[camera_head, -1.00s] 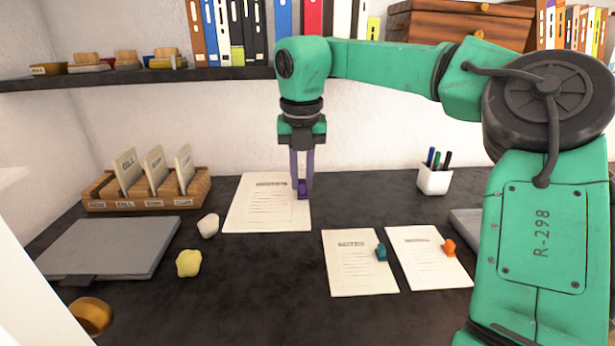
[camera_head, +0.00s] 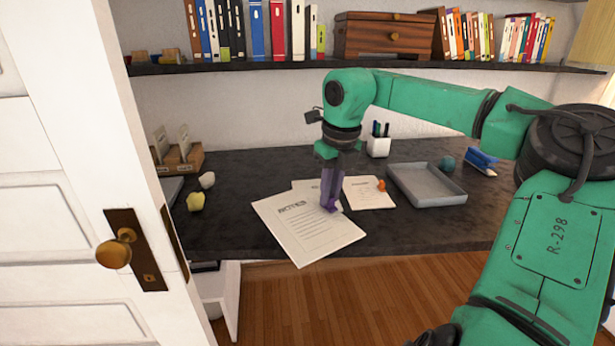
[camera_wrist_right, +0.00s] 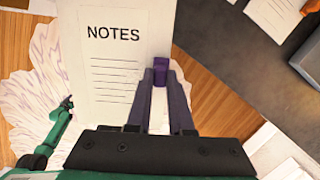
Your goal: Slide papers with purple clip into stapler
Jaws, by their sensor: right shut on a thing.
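My right gripper (camera_head: 330,203) is shut on the purple clip (camera_wrist_right: 160,72) at the edge of the white papers (camera_head: 300,228). The papers are held near the front of the desk and overlap another sheet from this view. In the right wrist view, the papers (camera_wrist_right: 105,40) are headed NOTES and the clip sits between the fingertips. A blue object that looks like the stapler (camera_head: 482,158) stands at the right on the desk, apart from the gripper. A small green arm with a dark tip shows at the left of the wrist view; its jaws are unclear.
A paper with an orange clip (camera_head: 368,192) and a pen cup (camera_head: 379,147) are nearby. A white door (camera_head: 60,200) stands at left. Wooden floor (camera_head: 340,300) lies below.

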